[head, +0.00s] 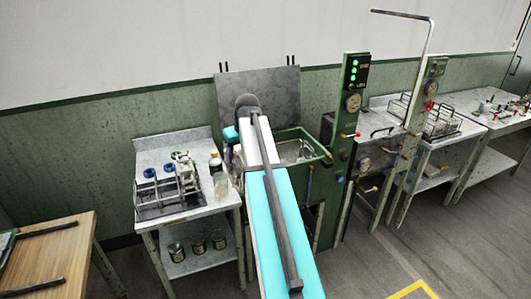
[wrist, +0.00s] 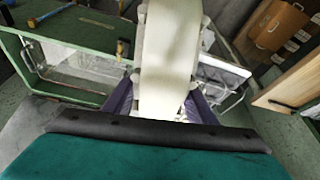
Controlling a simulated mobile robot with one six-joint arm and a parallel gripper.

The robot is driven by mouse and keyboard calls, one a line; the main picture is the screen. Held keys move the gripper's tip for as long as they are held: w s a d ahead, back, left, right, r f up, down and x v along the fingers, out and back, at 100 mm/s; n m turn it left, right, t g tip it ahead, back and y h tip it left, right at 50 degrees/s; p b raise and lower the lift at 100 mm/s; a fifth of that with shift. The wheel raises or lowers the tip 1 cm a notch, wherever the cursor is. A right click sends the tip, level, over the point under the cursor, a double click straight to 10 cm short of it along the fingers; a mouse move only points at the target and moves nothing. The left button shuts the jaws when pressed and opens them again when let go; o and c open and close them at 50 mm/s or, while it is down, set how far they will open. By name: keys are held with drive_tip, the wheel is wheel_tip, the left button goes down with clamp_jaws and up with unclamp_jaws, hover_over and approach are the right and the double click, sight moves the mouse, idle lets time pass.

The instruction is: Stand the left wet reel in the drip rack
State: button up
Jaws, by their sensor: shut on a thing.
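A pale cream reel (wrist: 168,60) stands large in the middle of the wrist view, between the purple fingers of my gripper (wrist: 160,105). My gripper is shut on it. The reel's lower end is hidden by the dark edge of my wrist. In the head view, my arm covers the gripper and the reel. A green basin (head: 322,148) with a wet, shiny inside stands just right of my arm. I cannot tell for sure which rack is the drip rack; a wire rack (head: 440,120) stands on the table right of the control column.
A small metal table (head: 215,200) left of my arm carries a dark rack with blue-topped items and bottles (head: 220,182). Several tins (head: 198,246) stand on its lower shelf. A green control column (head: 350,140) and a tall bent pipe (head: 432,50) rise right of the basin.

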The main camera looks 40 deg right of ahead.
drive_tip(key=a+r+n+b, duration=0.1)
drive_tip(key=a+r, duration=0.1)
drive_tip(key=a, duration=2.9)
drive_tip(key=a+f+b, duration=0.1)
drive_tip(key=f+b, duration=0.9)
drive_tip(key=a+f+b, duration=0.2)
drive_tip(key=f+b, duration=0.8)
drive_tip(key=b, duration=0.1)
drive_tip(key=shift+s+a+f+n+y, duration=0.25)
drive_tip(key=shift+s+f+n+y, duration=0.05)
drive_tip(key=shift+d, duration=0.15)
